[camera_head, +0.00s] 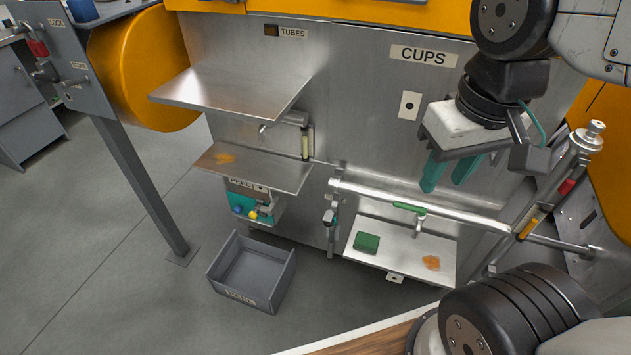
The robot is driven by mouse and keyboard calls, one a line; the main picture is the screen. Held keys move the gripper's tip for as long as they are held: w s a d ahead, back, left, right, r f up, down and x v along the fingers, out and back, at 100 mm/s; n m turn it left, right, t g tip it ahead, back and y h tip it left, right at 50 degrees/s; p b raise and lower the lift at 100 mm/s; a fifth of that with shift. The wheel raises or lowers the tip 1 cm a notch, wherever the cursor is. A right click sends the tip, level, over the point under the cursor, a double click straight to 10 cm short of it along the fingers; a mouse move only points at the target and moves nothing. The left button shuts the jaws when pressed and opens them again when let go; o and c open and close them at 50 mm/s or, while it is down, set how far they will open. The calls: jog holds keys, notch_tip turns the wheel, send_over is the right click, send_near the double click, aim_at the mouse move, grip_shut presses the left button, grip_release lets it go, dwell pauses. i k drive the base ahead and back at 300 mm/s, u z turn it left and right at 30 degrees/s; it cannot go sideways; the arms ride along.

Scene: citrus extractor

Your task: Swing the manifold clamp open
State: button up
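A pale manifold pipe (460,216) runs across the front of the steel machine, sloping down to the right. A handle with a green grip (408,207) sits on its middle, with a metal stem below. A small metal fitting (330,215) stands at its left end. I cannot tell for sure which of these is the clamp, or whether it is closed. My gripper (446,184) hangs above the pipe, to the right of the green grip. Its two teal fingers are apart with nothing between them, and they look clear of the pipe.
A steel shelf (405,238) below the pipe holds a green block (366,242) and an orange smear. An upright post (545,195) with red and yellow bands stands right. Two steel ledges (230,92) jut out left. A grey bin (282,287) sits on open floor.

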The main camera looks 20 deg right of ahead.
aim_at(329, 217)
jog(key=u, duration=2.75)
jog(key=i, duration=1.8)
jog(key=z, duration=2.9)
